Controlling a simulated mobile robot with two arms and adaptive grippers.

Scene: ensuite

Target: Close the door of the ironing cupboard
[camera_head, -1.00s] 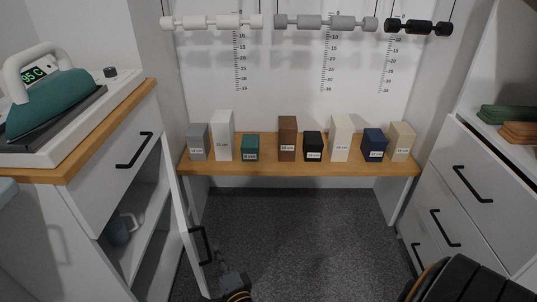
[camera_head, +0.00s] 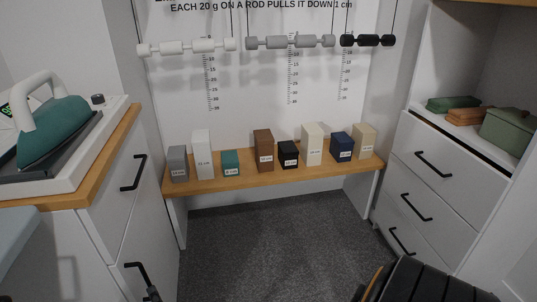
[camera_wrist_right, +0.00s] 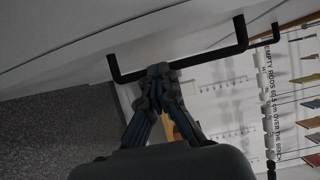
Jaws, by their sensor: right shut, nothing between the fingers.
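The ironing cupboard (camera_head: 76,222) stands at the left in the head view, white with a wooden top. Its white door (camera_head: 157,225) is flush, or nearly flush, with the front below the drawer; no interior shows. The door's black handle (camera_head: 137,272) is near the bottom edge of the picture. My right gripper (camera_head: 152,292) is partly cut off there, just below the handle. In the right wrist view its fingers (camera_wrist_right: 160,72) are shut and empty, close to a black bar handle (camera_wrist_right: 185,62); whether they touch it I cannot tell. My left gripper is not in view.
A teal iron (camera_head: 55,125) stands on the cupboard top. A wooden bench (camera_head: 280,175) with several labelled blocks is at the back, below hanging rods. A white drawer unit (camera_head: 425,185) is at the right. The grey carpet (camera_head: 255,240) between is clear.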

